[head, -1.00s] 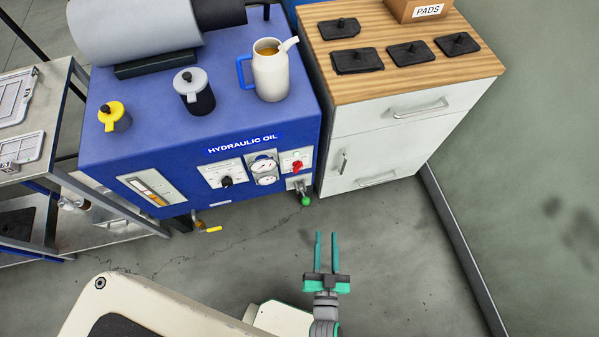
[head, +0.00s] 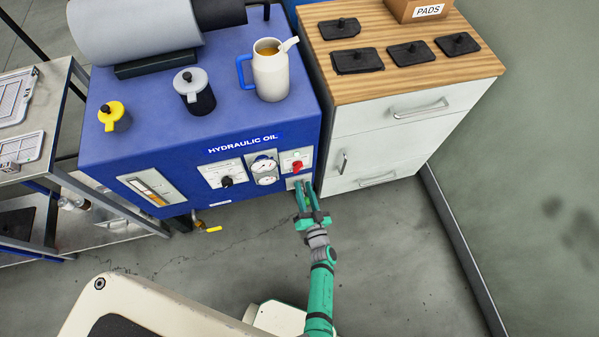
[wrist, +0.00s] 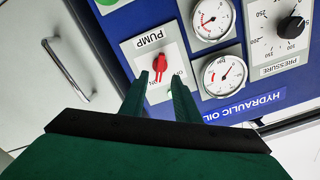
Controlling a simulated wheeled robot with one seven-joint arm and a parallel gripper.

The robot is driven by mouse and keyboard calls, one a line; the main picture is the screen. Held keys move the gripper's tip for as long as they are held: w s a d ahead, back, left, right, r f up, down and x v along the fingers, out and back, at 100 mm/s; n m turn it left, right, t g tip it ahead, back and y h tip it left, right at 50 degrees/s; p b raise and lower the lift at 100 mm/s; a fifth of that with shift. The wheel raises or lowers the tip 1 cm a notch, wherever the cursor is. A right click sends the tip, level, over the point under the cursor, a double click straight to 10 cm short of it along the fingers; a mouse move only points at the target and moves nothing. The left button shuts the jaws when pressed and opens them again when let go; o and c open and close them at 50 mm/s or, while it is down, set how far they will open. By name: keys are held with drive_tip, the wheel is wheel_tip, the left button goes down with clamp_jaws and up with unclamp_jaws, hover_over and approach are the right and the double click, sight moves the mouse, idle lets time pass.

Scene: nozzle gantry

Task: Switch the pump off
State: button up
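The pump switch is a red rotary knob (head: 297,167) on a small white panel at the right end of the blue hydraulic unit's front. In the wrist view the red knob (wrist: 159,64) sits under the label PUMP; the position lettering beside it is partly hidden by a finger. My gripper (head: 302,187) is open, in front of the panel and just below the knob in the head view. In the wrist view the fingertips of my gripper (wrist: 157,77) stand apart on either side of the knob's lower end. I cannot tell whether they touch it.
Two gauges (wrist: 223,77) and a black pressure knob (wrist: 291,25) are beside the pump panel. A white cabinet (head: 385,140) stands close on the right. A yellow-handled valve (head: 211,229) sticks out low at the left. The floor in front is clear.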

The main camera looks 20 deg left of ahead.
sight(299, 170)
drive_tip(key=x, duration=0.7)
drive_tip(key=shift+w, duration=0.1)
clamp_jaws()
